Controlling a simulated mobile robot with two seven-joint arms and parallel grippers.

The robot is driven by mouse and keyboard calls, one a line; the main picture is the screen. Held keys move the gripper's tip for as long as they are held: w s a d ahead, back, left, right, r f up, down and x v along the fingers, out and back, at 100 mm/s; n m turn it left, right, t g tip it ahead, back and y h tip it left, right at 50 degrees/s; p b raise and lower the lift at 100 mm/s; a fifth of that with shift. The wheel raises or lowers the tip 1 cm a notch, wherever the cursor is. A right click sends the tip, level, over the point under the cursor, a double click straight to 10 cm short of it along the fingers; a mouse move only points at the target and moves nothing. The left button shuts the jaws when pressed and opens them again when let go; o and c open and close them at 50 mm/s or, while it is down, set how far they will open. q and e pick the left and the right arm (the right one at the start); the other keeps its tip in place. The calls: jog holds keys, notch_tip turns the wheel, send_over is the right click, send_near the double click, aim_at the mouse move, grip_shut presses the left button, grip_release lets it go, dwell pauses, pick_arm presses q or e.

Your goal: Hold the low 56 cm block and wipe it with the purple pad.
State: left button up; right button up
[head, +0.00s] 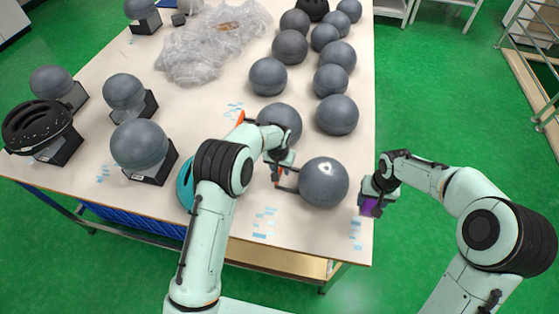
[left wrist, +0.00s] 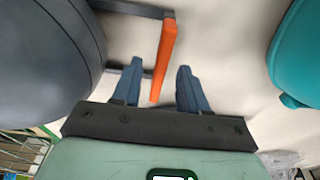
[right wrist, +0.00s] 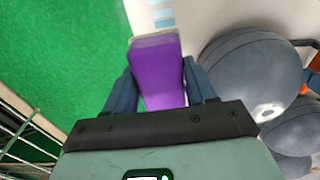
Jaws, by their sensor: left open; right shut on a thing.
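A dark grey ball-shaped block (head: 324,183) sits near the table's front right corner, with a bright spot on top. A handle with an orange bar (left wrist: 165,50) sticks out from its side. No size mark on it can be read. My left gripper (head: 279,166) is open beside the block; in the left wrist view the orange bar's end lies between its fingers (left wrist: 160,88), with a gap on both sides. My right gripper (right wrist: 158,85) is shut on the purple pad (right wrist: 160,75). The pad also shows in the head view (head: 369,207), right of the block and apart from it.
Several similar grey balls (head: 337,115) stand behind the block. A teal helmet (head: 184,186) is partly hidden by my left arm. Boxed balls (head: 139,145), a black helmet (head: 37,124) and clear plastic wrap (head: 205,45) lie further left and back. Green floor is free to the right.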

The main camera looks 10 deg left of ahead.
pick_arm(q)
jog(key=shift+w+f, duration=0.15)
jog(key=shift+f, duration=0.8)
grip_shut()
dwell(0.8)
